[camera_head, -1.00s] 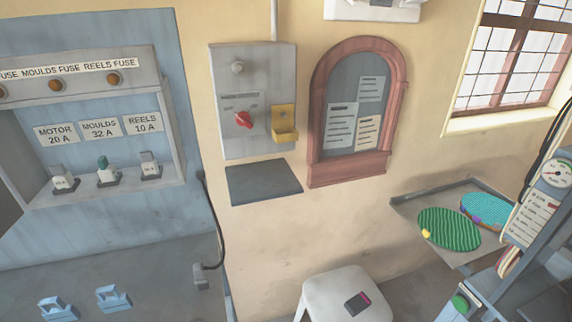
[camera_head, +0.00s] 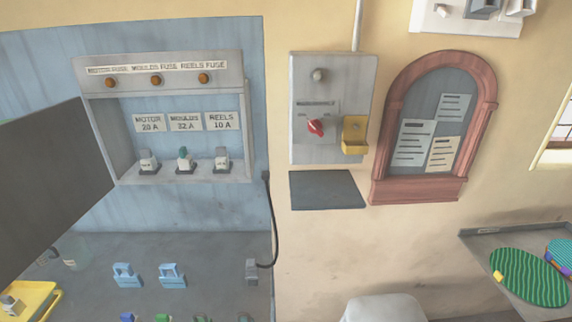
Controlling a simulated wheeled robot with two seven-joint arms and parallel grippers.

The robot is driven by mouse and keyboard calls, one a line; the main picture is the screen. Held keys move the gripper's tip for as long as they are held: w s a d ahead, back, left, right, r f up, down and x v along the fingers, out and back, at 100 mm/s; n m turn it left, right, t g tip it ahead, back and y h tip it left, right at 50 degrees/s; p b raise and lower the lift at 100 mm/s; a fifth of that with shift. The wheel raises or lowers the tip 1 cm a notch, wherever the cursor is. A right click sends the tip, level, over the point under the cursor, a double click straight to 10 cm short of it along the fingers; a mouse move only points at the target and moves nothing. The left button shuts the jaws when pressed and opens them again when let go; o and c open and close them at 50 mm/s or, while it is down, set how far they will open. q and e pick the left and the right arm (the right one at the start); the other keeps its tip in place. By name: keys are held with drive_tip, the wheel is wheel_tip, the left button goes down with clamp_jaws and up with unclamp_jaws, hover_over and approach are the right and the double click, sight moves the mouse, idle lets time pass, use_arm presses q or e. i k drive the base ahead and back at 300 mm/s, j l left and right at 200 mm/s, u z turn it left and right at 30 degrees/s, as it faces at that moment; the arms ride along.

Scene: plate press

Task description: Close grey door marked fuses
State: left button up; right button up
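The fuse box (camera_head: 245,125) is on the blue wall panel, its front uncovered. Inside it stand several fuses (camera_head: 183,160) under labels reading MOTOR 20 A, MOULDS 32 A and REELS 10 A. A dark grey panel (camera_head: 50,180) stands out from the box's left side, swung wide open; it appears to be the door. No marking can be read on the side that shows, and its left part is cut off by the picture edge. Neither of my grippers is in view.
A black cable (camera_head: 272,225) hangs right of the box. A grey switch panel (camera_head: 335,85) and an arched noticeboard (camera_head: 380,185) are farther right.

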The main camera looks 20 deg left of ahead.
sight(55, 169)
drive_tip(key=k+j, duration=0.1)
drive_tip(key=j, duration=1.25)
drive_tip(key=k+j+u, duration=0.1)
drive_tip(key=j, duration=1.25)
drive_tip(key=k+j+z, duration=0.3)
drive_tip(key=k+j, duration=0.05)
drive_tip(key=k, duration=0.05)
